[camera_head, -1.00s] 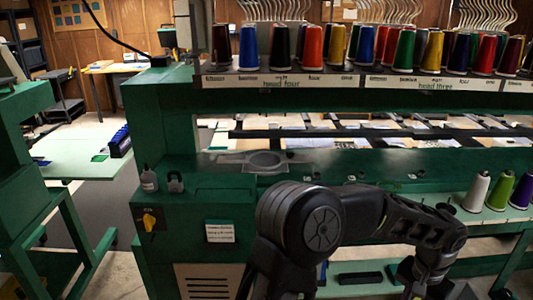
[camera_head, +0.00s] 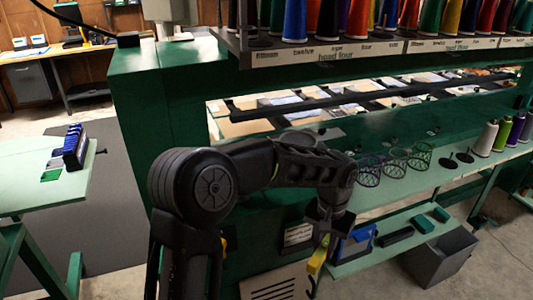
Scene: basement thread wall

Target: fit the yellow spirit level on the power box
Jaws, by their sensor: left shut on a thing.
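The yellow spirit level (camera_head: 317,261) hangs from my left gripper (camera_head: 325,226), low in the middle of the head view. The gripper is shut on it, and its fingers cover the upper part. The level is tilted. What I take as the power box is the green cabinet (camera_head: 258,262) with a paper label and louvres, just left of the gripper. My left arm hides much of its front, including most of a yellow switch. I cannot tell whether the level touches the cabinet. My right gripper is out of view.
Thread cones (camera_head: 295,21) line the rail above. Wire baskets (camera_head: 394,161) and more cones (camera_head: 487,138) stand on the right shelf. A lower shelf (camera_head: 350,266) holds a blue bin (camera_head: 356,243) and dark boxes. A grey bin (camera_head: 440,259) stands on the floor. Floor is clear at left.

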